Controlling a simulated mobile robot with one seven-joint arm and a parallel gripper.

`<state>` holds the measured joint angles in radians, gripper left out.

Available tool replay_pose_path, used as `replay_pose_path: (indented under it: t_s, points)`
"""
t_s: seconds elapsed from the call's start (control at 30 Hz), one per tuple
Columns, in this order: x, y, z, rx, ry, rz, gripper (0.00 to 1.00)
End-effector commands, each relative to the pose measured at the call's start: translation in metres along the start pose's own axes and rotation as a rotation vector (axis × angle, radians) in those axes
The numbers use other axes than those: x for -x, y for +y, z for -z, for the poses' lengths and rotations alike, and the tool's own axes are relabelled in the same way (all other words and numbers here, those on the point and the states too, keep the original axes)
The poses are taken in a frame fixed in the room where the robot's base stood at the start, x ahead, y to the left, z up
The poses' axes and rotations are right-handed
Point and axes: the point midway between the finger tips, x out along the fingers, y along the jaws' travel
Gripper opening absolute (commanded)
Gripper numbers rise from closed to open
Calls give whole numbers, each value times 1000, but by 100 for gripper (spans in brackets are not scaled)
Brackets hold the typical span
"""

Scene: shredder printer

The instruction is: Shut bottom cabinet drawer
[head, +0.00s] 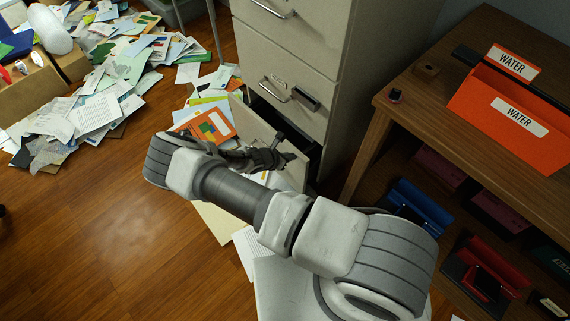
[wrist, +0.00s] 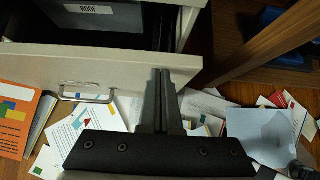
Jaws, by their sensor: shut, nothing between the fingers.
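The light beige filing cabinet (head: 295,60) stands at the top centre of the head view. Its bottom drawer (head: 248,117) is pulled partly out, with a dark gap behind its front. In the wrist view, the drawer front (wrist: 110,66) crosses the upper left, with a metal handle (wrist: 86,98) on it. A folder label reading ROOF (wrist: 90,8) shows inside the drawer. My gripper (head: 286,158) is shut and empty at the drawer front. Its fingers also show in the wrist view (wrist: 160,76), overlapping the front near its right end. I cannot tell whether they touch it.
Papers (head: 100,110) lie scattered on the wooden floor, also around the drawer. A wooden desk (head: 430,90) with an orange WATER tray (head: 515,120) stands close at the right of the cabinet. Open floor (head: 100,230) lies at the left.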

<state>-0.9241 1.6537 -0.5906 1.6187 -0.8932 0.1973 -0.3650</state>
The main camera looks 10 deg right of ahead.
Motion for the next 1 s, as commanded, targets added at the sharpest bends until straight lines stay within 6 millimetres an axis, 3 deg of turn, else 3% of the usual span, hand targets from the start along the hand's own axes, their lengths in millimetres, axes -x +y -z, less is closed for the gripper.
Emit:
replay_pose_path:
  t_s: [0.2, 0.53, 1.0]
  points:
    - [-26, 1, -25, -1, -3, 4, 0]
    - [-51, 3, -51, 0, -1, 1, 0]
    - [-47, 6, -47, -1, 0, 1, 0]
